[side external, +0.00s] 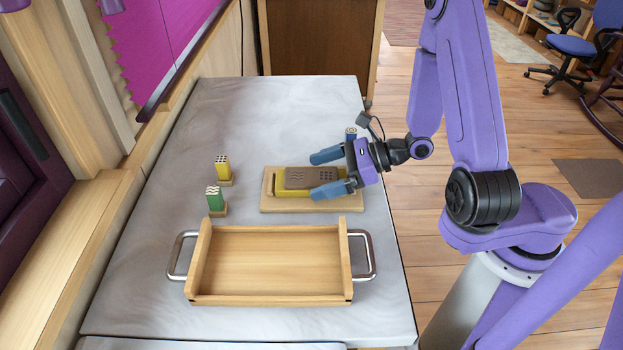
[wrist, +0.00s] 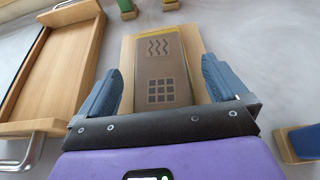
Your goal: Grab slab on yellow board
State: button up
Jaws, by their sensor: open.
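A brown slab (side external: 311,180) with a wavy-line mark and a grid of squares lies on a yellow board (side external: 293,193). In the wrist view the slab (wrist: 161,72) is straight ahead, and only a thin yellow edge shows beside it. A light wooden base (side external: 270,203) lies beneath the yellow board. My gripper (side external: 324,174) is open, its blue fingers on either side of the slab. In the wrist view the gripper (wrist: 160,88) spans the slab's near end, with gaps on both sides. I cannot tell the exact finger height.
A wooden tray (side external: 268,298) with metal handles stands at the near side. A yellow block (side external: 222,167) and a green block (side external: 214,198) stand on small bases at the left. A blue block (side external: 351,133) stands behind my gripper. The far part of the table is clear.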

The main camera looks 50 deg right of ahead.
jog(key=shift+w+a+f, duration=0.1)
jog(key=shift+w+a, duration=0.05)
jog(key=shift+w, duration=0.05)
jog(key=c, duration=1.3)
jog(key=shift+c, duration=0.2)
